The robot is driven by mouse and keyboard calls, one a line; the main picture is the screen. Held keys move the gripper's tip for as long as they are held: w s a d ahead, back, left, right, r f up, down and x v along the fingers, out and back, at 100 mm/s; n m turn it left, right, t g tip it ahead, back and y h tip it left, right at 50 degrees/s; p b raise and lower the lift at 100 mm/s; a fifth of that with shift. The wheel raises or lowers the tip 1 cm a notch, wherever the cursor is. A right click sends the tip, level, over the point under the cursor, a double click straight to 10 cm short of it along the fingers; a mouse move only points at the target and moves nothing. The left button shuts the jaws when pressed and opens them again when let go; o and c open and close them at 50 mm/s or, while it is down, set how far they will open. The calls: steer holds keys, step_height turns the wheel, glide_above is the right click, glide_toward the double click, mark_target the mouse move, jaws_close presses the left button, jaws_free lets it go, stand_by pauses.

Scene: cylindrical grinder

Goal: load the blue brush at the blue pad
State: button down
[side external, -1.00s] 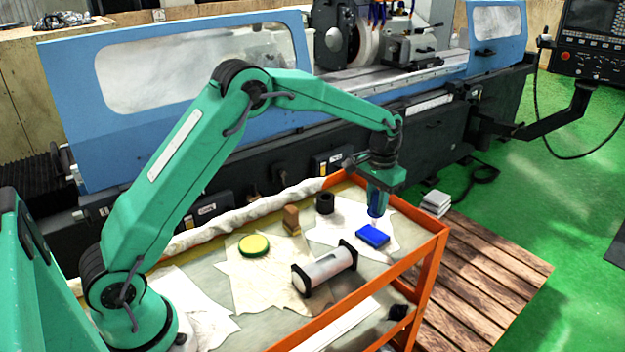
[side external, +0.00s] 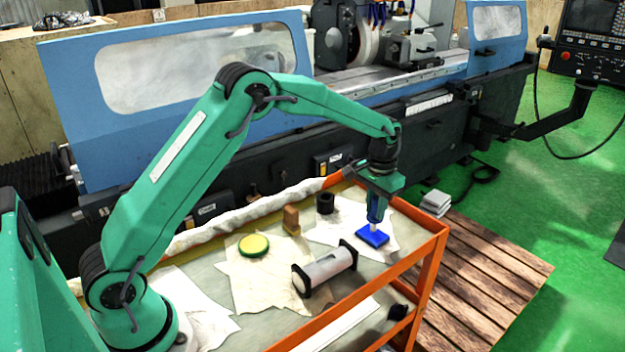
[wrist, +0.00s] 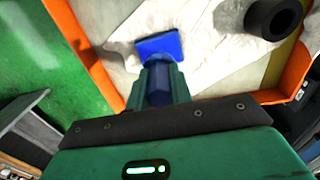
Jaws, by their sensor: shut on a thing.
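My gripper (side external: 378,196) points down over the right end of the cart and is shut on the blue brush (side external: 375,213). The brush is roughly upright, with its pale tip down at the blue pad (side external: 371,238). I cannot tell whether the tip touches the pad. The pad is a flat blue block lying on a white cloth. In the wrist view the blue brush (wrist: 158,88) shows between the green fingers, with the blue pad (wrist: 160,44) just beyond it. The gripper hides most of the brush there.
On the cart stand a black ring (side external: 325,203), a brown block (side external: 291,220), a yellow-green round tin (side external: 253,246) and a grey cylinder with black ends (side external: 327,268). The cart's orange rim (side external: 418,255) runs close beside the pad. The grinder (side external: 250,120) stands behind.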

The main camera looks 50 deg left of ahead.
steer(key=shift+f, duration=0.7)
stand_by(2.0)
steer(key=shift+r, duration=3.7)
steer(key=shift+s, duration=0.1)
steer(key=shift+s+a+r, duration=0.1)
steer(key=shift+s+r, duration=0.25)
steer(key=shift+s, duration=0.05)
steer(key=s+r, duration=0.2)
steer(key=s, duration=0.5)
steer(key=s+a+r, duration=0.1)
steer(key=s+r, duration=0.2)
steer(key=s, duration=0.5)
steer(key=shift+a, duration=0.3)
